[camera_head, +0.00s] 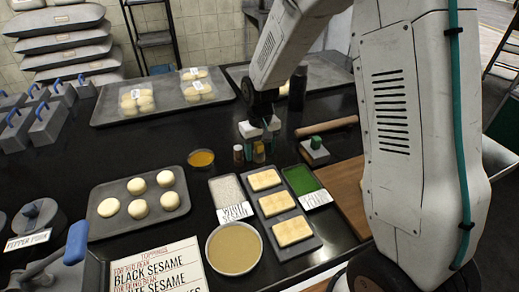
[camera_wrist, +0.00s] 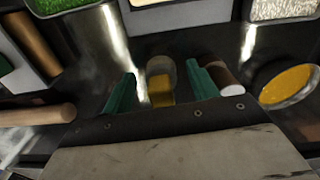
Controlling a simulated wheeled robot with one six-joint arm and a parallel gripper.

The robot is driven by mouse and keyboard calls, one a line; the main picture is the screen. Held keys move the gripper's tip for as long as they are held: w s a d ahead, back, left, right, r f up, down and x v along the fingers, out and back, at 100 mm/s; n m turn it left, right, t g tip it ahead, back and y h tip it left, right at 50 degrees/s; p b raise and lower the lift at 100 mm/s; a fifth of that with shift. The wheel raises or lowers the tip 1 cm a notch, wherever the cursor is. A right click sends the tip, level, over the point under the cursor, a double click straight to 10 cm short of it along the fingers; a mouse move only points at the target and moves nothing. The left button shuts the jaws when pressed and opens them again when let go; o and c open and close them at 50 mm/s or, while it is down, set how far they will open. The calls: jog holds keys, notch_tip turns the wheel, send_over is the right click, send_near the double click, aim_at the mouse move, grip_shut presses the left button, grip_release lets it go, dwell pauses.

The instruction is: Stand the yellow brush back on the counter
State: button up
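I cannot clearly make out a yellow brush in either view. My gripper (camera_head: 262,138) (camera_wrist: 163,85) is low over the black counter (camera_head: 130,160), behind the tray of pale slabs. Its two teal fingers are apart in the wrist view. Between them shows a small, partly clear container with a yellow part (camera_wrist: 161,90); I cannot tell its depth, and gaps show on both sides. A small jar (camera_head: 258,152) in front of the gripper in the head view seems to be the same thing. A brown jar with a white end (camera_wrist: 222,78) is beside the right finger.
A bowl of orange-yellow liquid (camera_head: 201,159) is left of the jars. A rolling pin (camera_head: 327,126) and a grey block with a green handle (camera_head: 314,152) are to the right. Trays of slabs (camera_head: 275,205) and dough balls (camera_head: 138,200) lie in front.

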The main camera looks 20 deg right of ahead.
notch_tip(320, 180, up, 8)
jog(key=shift+f, duration=0.1)
jog(key=s+d+r, duration=0.1)
jog(key=s+r, duration=0.3)
jog(key=s, duration=0.6)
jog(key=s+d+r, duration=0.1)
jog(key=s+r, duration=0.4)
jog(key=s, duration=0.5)
jog(key=s+d+r+t, duration=0.1)
jog(key=s+r, duration=0.4)
jog(key=s, duration=0.5)
jog(key=shift+s+r+m, duration=0.15)
jog(key=shift+r+m, duration=0.05)
jog(key=shift+m, duration=0.2)
